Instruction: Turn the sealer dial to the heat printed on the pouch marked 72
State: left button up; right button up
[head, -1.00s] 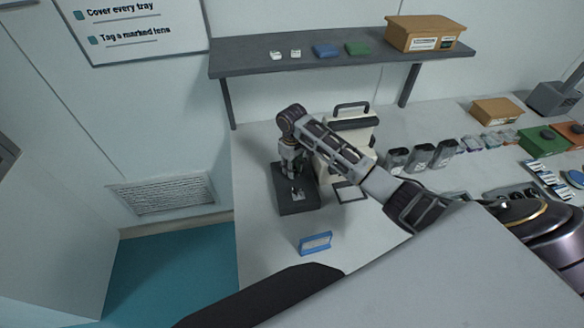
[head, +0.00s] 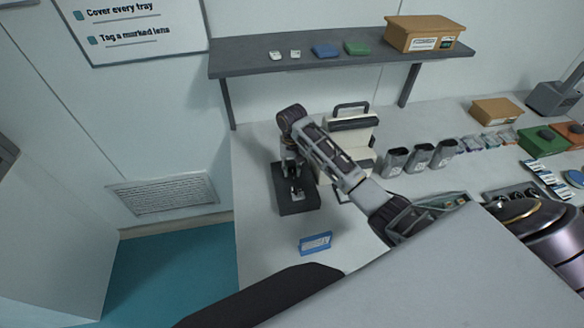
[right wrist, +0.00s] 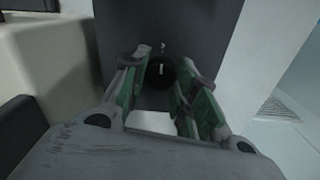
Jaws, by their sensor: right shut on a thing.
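My right gripper (head: 292,172) points down over a dark box (head: 298,204) beside the cream machine with a handle (head: 357,133). In the right wrist view its two green-lined fingers (right wrist: 165,68) close around a small round black dial (right wrist: 160,74) with a white mark, on a dark panel (right wrist: 115,30). The numbers around the dial cannot be read. Several grey, pouch-like packs stand right of the machine, among them a left one (head: 394,162) and a middle one (head: 418,158). Their print is too small to read, so I cannot tell which is marked 72. My left gripper is not in view.
A blue-framed card (head: 316,243) stands near the front edge. A dark shelf (head: 262,66) holds a cardboard box (head: 420,32) and small packs. A green box (head: 541,142) is at the right. The table front between card and dark box is clear.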

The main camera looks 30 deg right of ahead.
aim_at(292, 169)
jog(key=shift+w+r+m, duration=0.1)
jog(key=shift+r+m, duration=0.05)
jog(key=shift+m, duration=0.15)
jog(key=o, duration=1)
jog(key=shift+r, duration=5.9)
jog(key=shift+f, duration=0.1)
